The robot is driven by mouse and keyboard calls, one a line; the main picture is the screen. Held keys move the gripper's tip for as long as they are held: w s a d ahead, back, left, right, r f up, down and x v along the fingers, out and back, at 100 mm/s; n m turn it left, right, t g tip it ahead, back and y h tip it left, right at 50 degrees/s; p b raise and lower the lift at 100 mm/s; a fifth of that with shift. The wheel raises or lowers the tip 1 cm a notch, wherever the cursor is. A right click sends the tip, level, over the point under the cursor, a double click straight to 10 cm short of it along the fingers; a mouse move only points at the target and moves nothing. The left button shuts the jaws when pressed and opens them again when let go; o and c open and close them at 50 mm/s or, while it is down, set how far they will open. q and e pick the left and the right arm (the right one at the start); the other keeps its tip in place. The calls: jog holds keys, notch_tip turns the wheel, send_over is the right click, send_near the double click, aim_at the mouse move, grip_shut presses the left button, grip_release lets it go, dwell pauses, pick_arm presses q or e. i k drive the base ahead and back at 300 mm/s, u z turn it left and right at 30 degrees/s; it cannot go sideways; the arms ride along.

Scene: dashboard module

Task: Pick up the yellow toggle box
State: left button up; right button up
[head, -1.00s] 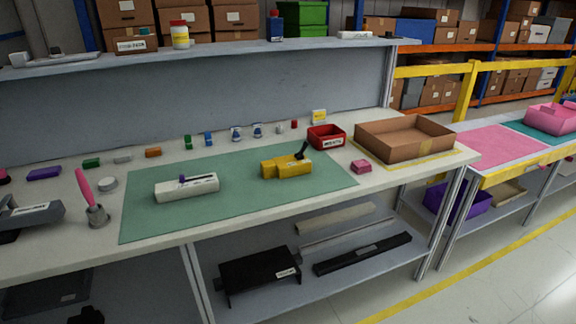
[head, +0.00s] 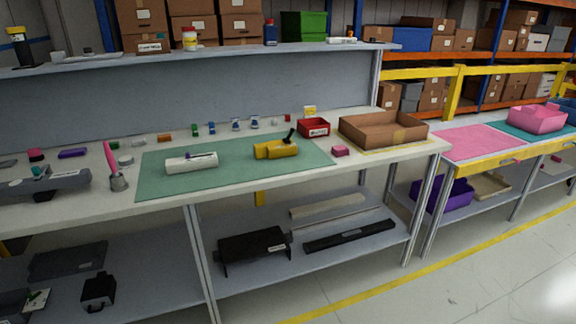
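The yellow toggle box (head: 276,151) sits on the green mat (head: 235,175) on the workbench, near the mat's right side. A black lever sticks up from it, tilted to the right. A white box with a small purple slider (head: 191,163) lies on the same mat to its left. Neither of my grippers shows in the head view.
A red bin (head: 314,128) and an open cardboard box (head: 384,131) stand right of the mat, with a small pink block (head: 340,151) in front. A cup with a pink-handled tool (head: 117,178) stands left of the mat. Several small coloured parts line the back. Floor in front is clear.

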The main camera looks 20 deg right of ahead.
aim_at(277, 149)
jog(key=u, duration=0.5)
jog(key=k, duration=0.25)
jog(key=z, duration=1.7)
jog(key=i, duration=2.05)
jog(key=u, duration=0.9)
